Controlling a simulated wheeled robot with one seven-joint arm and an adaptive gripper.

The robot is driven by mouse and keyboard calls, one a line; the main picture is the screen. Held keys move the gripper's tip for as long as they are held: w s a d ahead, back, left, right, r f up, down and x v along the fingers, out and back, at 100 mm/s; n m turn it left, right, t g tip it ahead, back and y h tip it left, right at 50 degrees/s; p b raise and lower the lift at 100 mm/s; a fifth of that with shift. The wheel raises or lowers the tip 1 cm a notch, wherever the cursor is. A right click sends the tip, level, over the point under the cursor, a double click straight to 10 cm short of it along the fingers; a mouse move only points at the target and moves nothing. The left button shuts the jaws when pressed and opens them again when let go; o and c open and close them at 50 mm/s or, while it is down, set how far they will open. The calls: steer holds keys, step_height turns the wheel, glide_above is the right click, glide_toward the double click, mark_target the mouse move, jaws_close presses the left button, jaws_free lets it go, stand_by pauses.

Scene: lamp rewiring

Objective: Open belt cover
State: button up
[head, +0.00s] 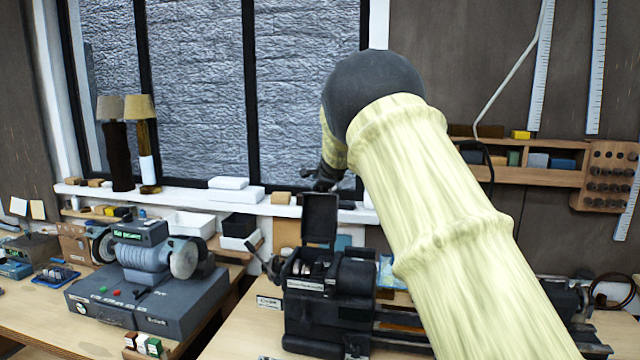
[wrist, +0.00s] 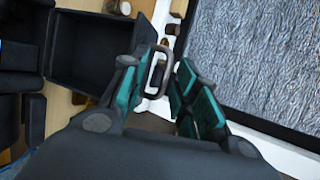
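The belt cover (head: 320,217) is a dark, box-like lid standing upright above the headstock of a small dark lathe (head: 330,300). The pulleys (head: 312,268) beneath it are exposed. In the wrist view the cover (wrist: 95,48) shows its hollow side at upper left. A grey loop handle (wrist: 151,84) is by its edge, between my fingertips. My gripper (wrist: 157,68) has teal-padded fingers spread apart on either side of the handle, with small gaps; contact is hard to tell. In the head view my gripper (head: 322,178) is just above the cover's top, partly hidden by my arm.
A bench grinder (head: 150,265) stands at left on a grey base. The window sill (head: 290,210) behind the lathe carries boxes and two lamps (head: 140,140). The window is close to my gripper. A tool rack (head: 605,175) hangs on the right wall.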

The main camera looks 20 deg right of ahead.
steer(key=v, duration=1.2)
steer(key=shift+r, duration=0.2)
steer(key=shift+a, duration=0.15)
